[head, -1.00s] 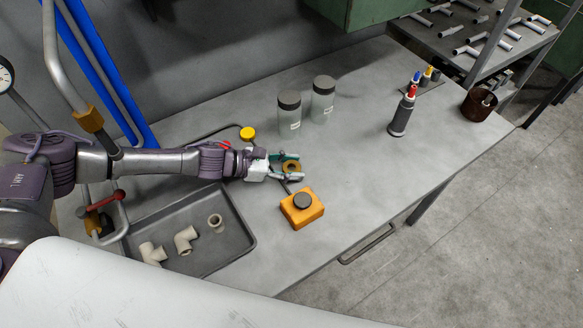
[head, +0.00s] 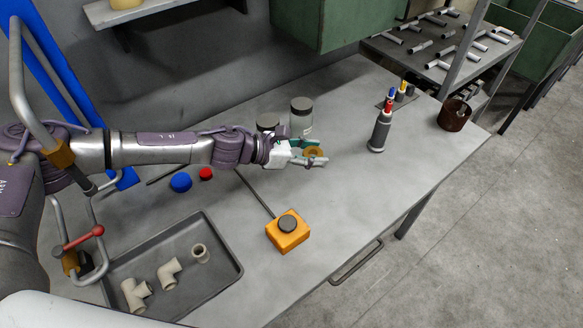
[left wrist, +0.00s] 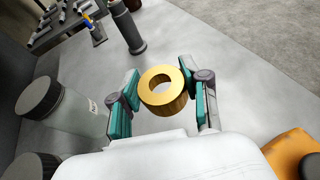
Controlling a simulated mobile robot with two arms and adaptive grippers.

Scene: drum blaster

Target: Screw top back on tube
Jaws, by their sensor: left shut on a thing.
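A brass ring (head: 313,153) is held between the fingers of my left gripper (head: 308,152), above the bench. In the left wrist view the ring (left wrist: 162,90) sits between the two teal finger pads, its hole showing. The dark grey tube (head: 379,134) stands upright on the bench to the right of the gripper, with a red piece showing at its upper end. The tube (left wrist: 127,30) is also ahead of the gripper in the left wrist view, its upper end cut off. The ring and the tube are apart. My right gripper is not in view.
Two lidded jars (head: 301,116) stand just behind my left gripper, one partly hidden by it. An orange box with a dark knob (head: 288,232) is nearer the front. A tray (head: 220,262) holds pipe fittings. A brown pot (head: 454,116) stands right of the tube. Bench between ring and tube is clear.

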